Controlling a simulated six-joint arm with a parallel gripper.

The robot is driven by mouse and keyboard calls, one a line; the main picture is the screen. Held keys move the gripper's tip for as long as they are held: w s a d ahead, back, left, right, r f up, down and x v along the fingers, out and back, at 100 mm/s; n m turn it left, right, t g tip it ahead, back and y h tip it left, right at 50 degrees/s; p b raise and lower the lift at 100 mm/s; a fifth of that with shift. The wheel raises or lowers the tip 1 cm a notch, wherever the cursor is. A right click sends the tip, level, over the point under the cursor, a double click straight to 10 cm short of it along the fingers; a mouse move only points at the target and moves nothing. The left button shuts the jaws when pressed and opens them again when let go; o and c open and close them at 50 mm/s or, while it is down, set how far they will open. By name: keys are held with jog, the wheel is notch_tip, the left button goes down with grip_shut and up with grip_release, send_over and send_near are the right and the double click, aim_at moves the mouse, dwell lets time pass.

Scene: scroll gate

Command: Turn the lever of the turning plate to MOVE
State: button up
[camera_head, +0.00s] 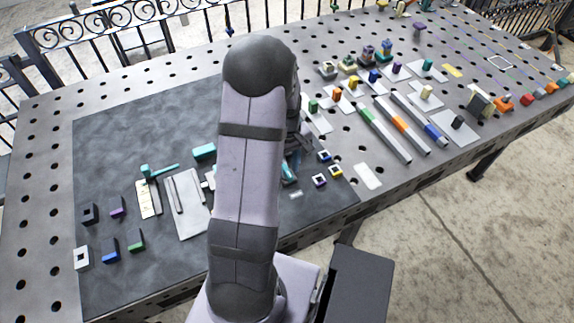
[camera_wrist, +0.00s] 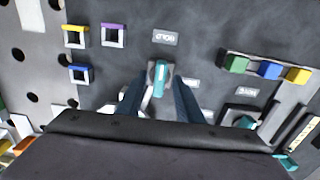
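A teal lever (camera_wrist: 158,80) stands on a small light plate (camera_wrist: 168,71) in the middle of the wrist view. Above it in that view is a label reading HOLD (camera_wrist: 165,37); a label that seems to read MOVE (camera_wrist: 247,92) lies to the right. A smaller label beside the lever is partly covered by a finger. My gripper (camera_wrist: 158,92) is open, with one dark finger on each side of the lever; I cannot tell whether either touches it. In the head view the lever (camera_head: 288,172) shows only partly beside my arm.
Yellow (camera_wrist: 75,36), purple (camera_wrist: 112,35) and blue (camera_wrist: 78,74) square frames lie left of the lever in the wrist view. A rail with green, blue (camera_wrist: 269,69) and yellow blocks lies right.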

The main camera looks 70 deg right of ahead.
grip_shut()
jog(key=shift+m, duration=0.5)
jog(key=m, duration=0.3)
jog(key=shift+m, duration=0.3)
jog(key=m, duration=0.4)
jog(key=shift+r+m, duration=0.1)
jog(key=shift+m, duration=0.2)
jog(key=m, duration=0.4)
jog(key=shift+d, duration=0.1)
jog(key=m, duration=0.4)
jog(key=shift+m, duration=0.3)
